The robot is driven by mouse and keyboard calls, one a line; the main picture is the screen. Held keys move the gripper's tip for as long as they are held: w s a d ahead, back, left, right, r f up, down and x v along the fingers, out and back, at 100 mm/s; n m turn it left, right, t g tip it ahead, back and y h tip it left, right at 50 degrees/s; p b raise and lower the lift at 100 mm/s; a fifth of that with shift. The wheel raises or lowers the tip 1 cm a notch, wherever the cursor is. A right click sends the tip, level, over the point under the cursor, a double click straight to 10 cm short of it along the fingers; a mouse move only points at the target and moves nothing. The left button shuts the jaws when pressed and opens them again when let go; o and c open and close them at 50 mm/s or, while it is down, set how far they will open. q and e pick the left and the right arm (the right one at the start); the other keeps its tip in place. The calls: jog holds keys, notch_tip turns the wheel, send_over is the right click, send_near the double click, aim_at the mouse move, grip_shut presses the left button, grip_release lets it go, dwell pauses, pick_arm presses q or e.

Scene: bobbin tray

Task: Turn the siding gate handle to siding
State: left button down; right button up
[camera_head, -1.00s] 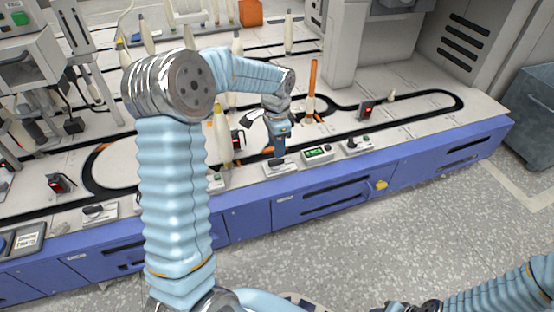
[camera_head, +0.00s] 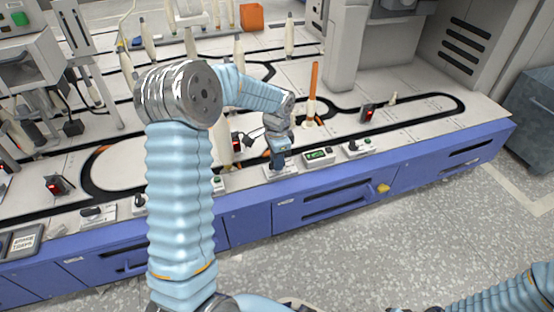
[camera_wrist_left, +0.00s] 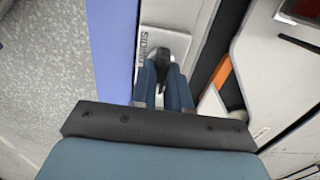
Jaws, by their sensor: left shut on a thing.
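The siding gate handle (camera_wrist_left: 161,57) is a small dark lever on a pale plate (camera_wrist_left: 148,38) lettered with a partly hidden word starting "SID". My left gripper (camera_wrist_left: 164,80) is shut on the handle, one finger on each side of it in the left wrist view. In the head view my left gripper (camera_head: 278,162) points down at the plate (camera_head: 284,173) on the front edge of the bench, and it hides most of the handle. My right arm shows only in part at the bottom right, and its fingers are not clear.
A box with a green display (camera_head: 319,155) and another switch plate (camera_head: 358,147) stand just right of the handle. An orange-topped bobbin (camera_head: 312,95) stands behind. Black track loops cross the white benchtop. The blue bench front (camera_head: 340,190) drops to speckled floor.

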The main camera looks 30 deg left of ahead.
pick_arm(q)
jog(key=shift+r+n, duration=0.1)
jog(key=shift+n, duration=0.3)
jog(key=shift+n+p, duration=0.6)
jog(key=shift+n, duration=0.4)
jog(key=n+p, duration=0.1)
jog(key=n, duration=0.1)
jog(key=shift+a+n, duration=0.1)
jog(key=shift+n, duration=0.3)
jog(key=n+p, duration=0.1)
jog(key=n, duration=0.5)
jog(key=shift+a+p, duration=0.15)
jog(key=shift+p, duration=0.25)
jog(key=shift+n, duration=0.4)
jog(key=c, duration=1.1)
grip_release()
